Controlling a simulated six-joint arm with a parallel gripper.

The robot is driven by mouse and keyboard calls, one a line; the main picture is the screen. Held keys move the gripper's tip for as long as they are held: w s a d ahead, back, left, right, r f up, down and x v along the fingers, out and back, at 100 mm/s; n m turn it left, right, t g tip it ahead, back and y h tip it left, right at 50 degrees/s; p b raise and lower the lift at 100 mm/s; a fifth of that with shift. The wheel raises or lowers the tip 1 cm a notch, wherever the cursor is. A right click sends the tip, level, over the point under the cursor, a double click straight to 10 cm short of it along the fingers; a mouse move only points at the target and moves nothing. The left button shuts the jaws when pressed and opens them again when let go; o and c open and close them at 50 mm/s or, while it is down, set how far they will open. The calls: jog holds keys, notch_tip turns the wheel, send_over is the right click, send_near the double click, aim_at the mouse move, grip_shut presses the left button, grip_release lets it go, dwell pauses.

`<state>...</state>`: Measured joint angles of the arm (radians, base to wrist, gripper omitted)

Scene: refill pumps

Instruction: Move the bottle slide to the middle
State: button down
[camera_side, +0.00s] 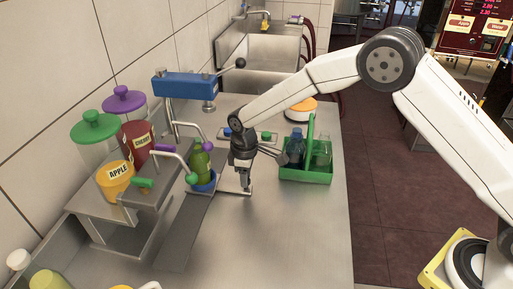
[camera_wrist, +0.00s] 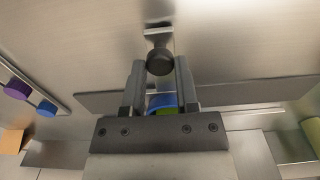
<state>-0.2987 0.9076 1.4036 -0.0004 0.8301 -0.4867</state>
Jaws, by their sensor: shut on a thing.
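The bottle slide has a blue round holder (camera_side: 205,184) with a green bottle (camera_side: 200,163) upright in it. A thin metal handle (camera_side: 232,190) runs from the holder to the right. My gripper (camera_side: 246,184) points down at the handle's outer end in the side view. In the wrist view my gripper (camera_wrist: 160,80) has its fingers on both sides of the handle's dark round knob (camera_wrist: 159,62), shut on it. Part of the blue holder (camera_wrist: 161,101) shows between the fingers; the gripper body hides the rest.
A long grey rail plate (camera_side: 188,232) runs under the holder along the counter. Yellow apple (camera_side: 116,182) and red cherry (camera_side: 137,140) containers stand left. A green bottle carrier (camera_side: 306,174) stands right of my gripper. The front right counter is clear.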

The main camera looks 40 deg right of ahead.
jog(key=shift+w+d, duration=0.3)
jog(key=shift+d, duration=0.05)
dwell(0.7)
jog(key=shift+c, duration=1.4)
grip_release()
jog(key=shift+r, duration=0.1)
jog(key=shift+r, duration=3.8)
